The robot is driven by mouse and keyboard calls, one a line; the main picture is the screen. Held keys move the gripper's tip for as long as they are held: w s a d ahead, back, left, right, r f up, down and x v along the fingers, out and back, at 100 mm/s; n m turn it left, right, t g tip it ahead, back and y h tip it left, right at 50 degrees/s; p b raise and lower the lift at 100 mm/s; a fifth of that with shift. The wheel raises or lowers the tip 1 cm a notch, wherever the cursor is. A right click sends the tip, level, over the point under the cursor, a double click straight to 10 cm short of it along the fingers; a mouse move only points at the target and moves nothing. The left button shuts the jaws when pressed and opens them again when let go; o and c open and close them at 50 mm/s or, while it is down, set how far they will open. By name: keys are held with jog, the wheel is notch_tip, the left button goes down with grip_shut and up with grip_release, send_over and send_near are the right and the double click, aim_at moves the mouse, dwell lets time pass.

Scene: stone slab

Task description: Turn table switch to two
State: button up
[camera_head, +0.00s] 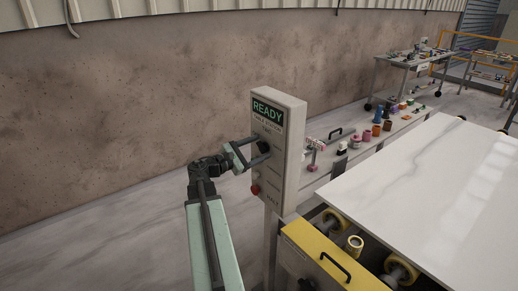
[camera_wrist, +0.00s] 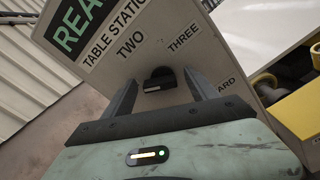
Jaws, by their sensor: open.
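A grey control box (camera_head: 291,150) stands on a post, with a green READY sign on its face. The table switch (camera_wrist: 158,79) is a small black knob on that face, below the labels TABLE STATION, TWO (camera_wrist: 130,43) and THREE (camera_wrist: 183,40). My gripper (camera_head: 262,152) is open in front of the box face. In the wrist view its two dark fingers stand on either side of the knob, with a gap showing on both sides. A pale mark shows on the knob's lower edge; I cannot tell which label it points at.
A red button (camera_head: 255,190) sits lower on the box, below my gripper. A yellow roller frame (camera_head: 322,256) and a large white stone slab (camera_head: 440,190) lie to the right. A shelf with several small tools and pots (camera_head: 376,130) runs behind. A brown wall (camera_head: 130,100) stands at the back left.

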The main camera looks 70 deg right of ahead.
jog(key=c, duration=1.2)
jog(key=shift+d, duration=0.35)
jog(key=shift+c, duration=0.8)
jog(key=shift+a, duration=0.25)
jog(key=m, duration=0.4)
jog(key=shift+s+a+f+m, duration=0.1)
jog(key=shift+s+a+m, duration=0.1)
jog(key=shift+m, duration=0.1)
jog(key=m, duration=0.3)
jog(key=shift+s+a+m, duration=0.1)
jog(key=shift+m, duration=0.2)
jog(key=shift+f+m, duration=0.1)
jog(key=shift+m, duration=1.7)
jog(key=shift+s, duration=0.1)
